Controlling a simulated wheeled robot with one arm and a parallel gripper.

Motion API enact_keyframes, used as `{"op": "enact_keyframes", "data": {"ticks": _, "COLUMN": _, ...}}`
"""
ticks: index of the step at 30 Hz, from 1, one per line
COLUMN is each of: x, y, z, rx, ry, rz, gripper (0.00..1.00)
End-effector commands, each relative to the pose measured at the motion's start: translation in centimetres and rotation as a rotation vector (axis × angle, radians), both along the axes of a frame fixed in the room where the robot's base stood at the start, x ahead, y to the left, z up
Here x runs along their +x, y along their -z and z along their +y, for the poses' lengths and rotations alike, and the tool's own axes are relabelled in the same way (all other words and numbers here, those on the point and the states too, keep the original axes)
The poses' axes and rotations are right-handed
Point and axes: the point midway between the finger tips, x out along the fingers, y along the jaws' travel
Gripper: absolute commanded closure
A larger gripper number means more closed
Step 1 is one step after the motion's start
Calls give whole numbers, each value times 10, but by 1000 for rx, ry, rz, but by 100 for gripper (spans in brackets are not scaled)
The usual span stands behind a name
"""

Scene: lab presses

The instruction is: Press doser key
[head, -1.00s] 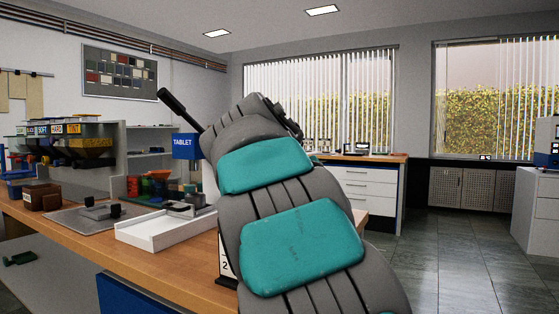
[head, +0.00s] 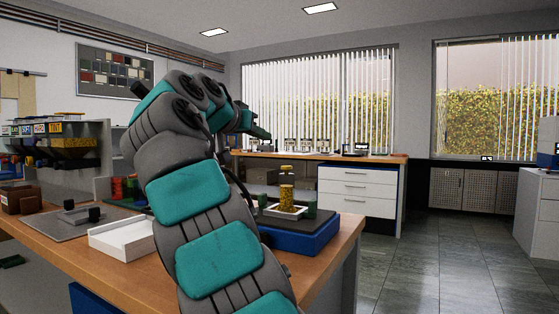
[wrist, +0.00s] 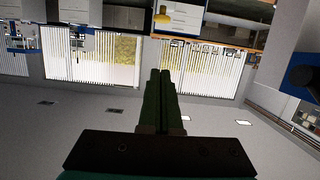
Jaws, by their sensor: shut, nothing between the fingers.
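I cannot make out a doser key in either view. A blue-based machine (head: 304,238) stands at the right end of the wooden bench, with a yellow stack (head: 287,205) in a white tray on top; I cannot tell whether it is the doser. Labelled hoppers (head: 75,145) stand at the far left. My gripper (wrist: 160,76) is shut and empty in the wrist view, its fingers close together. In the head view my gripper (head: 263,134) is small beyond my raised arm, which hides part of the bench.
A white tray (head: 122,238) and a grey plate (head: 62,226) lie on the bench (head: 65,255) left of my arm. In the upside-down wrist view a dark blue part (wrist: 301,76) is at the right edge. The floor (head: 385,265) at right is clear.

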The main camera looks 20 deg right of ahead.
Motion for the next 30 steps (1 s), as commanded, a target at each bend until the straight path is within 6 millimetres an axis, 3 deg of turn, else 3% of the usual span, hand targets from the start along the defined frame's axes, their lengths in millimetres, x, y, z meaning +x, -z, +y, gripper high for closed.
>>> {"op": "enact_keyframes", "data": {"ticks": 13, "x": 9, "y": 5, "z": -12, "rx": 1, "ry": 2, "rz": 4, "gripper": 100}}
{"op": "enact_keyframes", "data": {"ticks": 26, "x": 54, "y": 23, "z": -70, "rx": 0, "ry": 1, "rz": 5, "gripper": 100}}
{"op": "enact_keyframes", "data": {"ticks": 28, "x": 62, "y": 28, "z": -81, "rx": 1, "ry": 2, "rz": 7, "gripper": 100}}
{"op": "enact_keyframes", "data": {"ticks": 30, "x": 59, "y": 48, "z": -78, "rx": 0, "ry": 1, "rz": 5, "gripper": 100}}
